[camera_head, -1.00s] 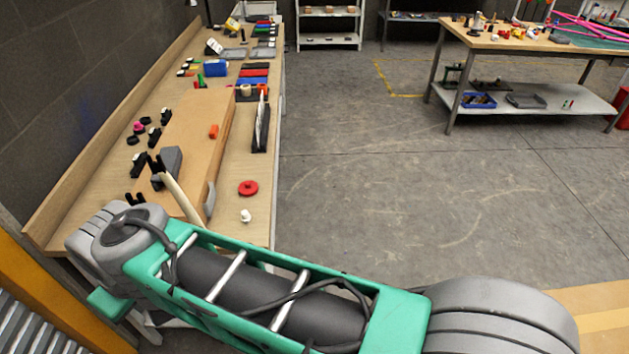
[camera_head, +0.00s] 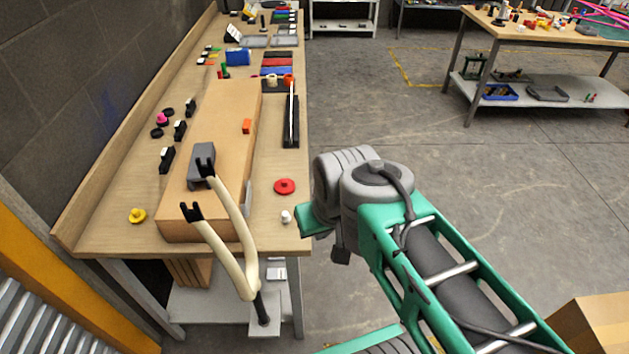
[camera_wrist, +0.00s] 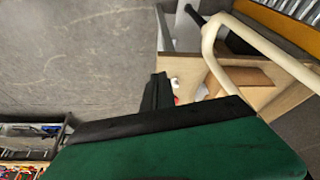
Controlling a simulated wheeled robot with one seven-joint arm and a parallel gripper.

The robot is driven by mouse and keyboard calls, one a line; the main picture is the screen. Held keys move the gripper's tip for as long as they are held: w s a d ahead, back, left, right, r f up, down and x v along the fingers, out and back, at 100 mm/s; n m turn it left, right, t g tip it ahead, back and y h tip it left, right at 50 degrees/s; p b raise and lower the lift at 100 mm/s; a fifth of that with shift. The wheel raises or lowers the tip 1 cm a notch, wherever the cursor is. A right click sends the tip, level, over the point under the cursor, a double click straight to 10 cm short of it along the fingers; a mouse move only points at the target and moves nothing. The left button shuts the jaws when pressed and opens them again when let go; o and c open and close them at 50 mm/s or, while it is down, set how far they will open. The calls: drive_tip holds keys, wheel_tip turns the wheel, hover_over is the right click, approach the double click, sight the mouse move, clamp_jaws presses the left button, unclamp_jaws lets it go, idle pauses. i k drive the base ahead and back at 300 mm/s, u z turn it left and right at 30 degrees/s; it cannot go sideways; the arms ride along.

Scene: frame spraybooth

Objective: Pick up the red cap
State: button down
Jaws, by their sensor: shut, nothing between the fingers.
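The red cap (camera_head: 284,187), a round flat disc with a raised centre, lies on the right front part of the wooden bench (camera_head: 110,232), near its right edge. In the wrist view a small patch of red shows beside the finger, too small to identify. My gripper (camera_wrist: 157,92) shows in the wrist view as dark fingers close together, shut and empty. In the head view my arm's end is right of the bench, over the floor, apart from the cap; the fingers are not clear there.
A small white piece (camera_head: 286,216) lies just in front of the cap. A brown board (camera_head: 225,110) bearing a grey block (camera_head: 201,165) is to its left. A black rack (camera_head: 291,128) stands behind. A cream two-pronged stand (camera_head: 243,225) rises at the bench front.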

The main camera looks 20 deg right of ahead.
sight(284, 186)
drive_tip(key=u, duration=3.8)
drive_tip(key=k, duration=0.8)
drive_tip(key=z, duration=1.05)
